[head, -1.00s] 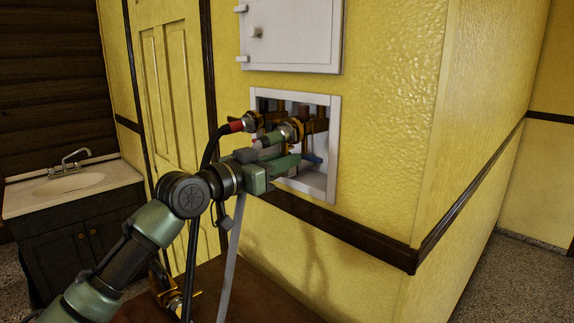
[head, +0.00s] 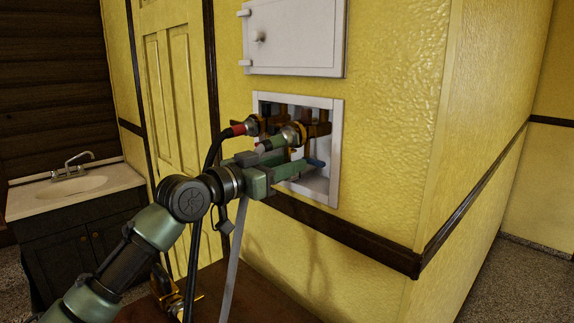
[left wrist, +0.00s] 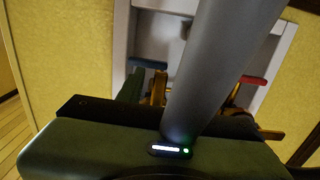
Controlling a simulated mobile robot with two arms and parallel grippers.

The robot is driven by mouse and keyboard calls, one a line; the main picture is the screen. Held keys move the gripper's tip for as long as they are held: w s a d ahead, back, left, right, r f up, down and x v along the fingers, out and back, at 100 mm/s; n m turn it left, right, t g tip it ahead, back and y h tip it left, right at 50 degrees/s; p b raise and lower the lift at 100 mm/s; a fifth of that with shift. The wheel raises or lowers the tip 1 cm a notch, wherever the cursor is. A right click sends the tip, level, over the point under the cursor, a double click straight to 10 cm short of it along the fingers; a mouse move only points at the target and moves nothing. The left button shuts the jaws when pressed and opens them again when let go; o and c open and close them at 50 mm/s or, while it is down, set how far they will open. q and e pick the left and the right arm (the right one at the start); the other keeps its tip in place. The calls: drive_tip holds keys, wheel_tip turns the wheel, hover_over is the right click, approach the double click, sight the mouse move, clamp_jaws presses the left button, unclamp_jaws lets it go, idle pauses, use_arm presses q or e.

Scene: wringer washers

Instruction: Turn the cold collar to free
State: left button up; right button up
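A white recessed wall box (head: 338,160) holds brass valves. The cold collar (head: 293,135) is a metal ring at the front valve, behind a green band (head: 273,145) on a grey hose (head: 235,245). My left gripper (head: 288,169) is at the box opening, just below and in front of this collar. One green finger points into the box. The other finger is not clear, and I cannot tell whether they touch the collar. In the left wrist view the grey hose (left wrist: 215,70) crosses the middle and hides the fingertips. My right gripper is not in view.
A blue handle (left wrist: 148,63) and a red handle (left wrist: 253,80) are in the box. A black hose with a red band (head: 238,130) joins the valve on the left. A white cabinet door (head: 295,40) is above. A sink (head: 70,185) stands at left.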

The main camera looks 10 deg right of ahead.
use_arm(q)
drive_tip(key=b+v, duration=0.2)
drive_tip(key=v, duration=0.5)
drive_tip(key=shift+a, duration=0.3)
drive_tip(key=shift+f, duration=0.1)
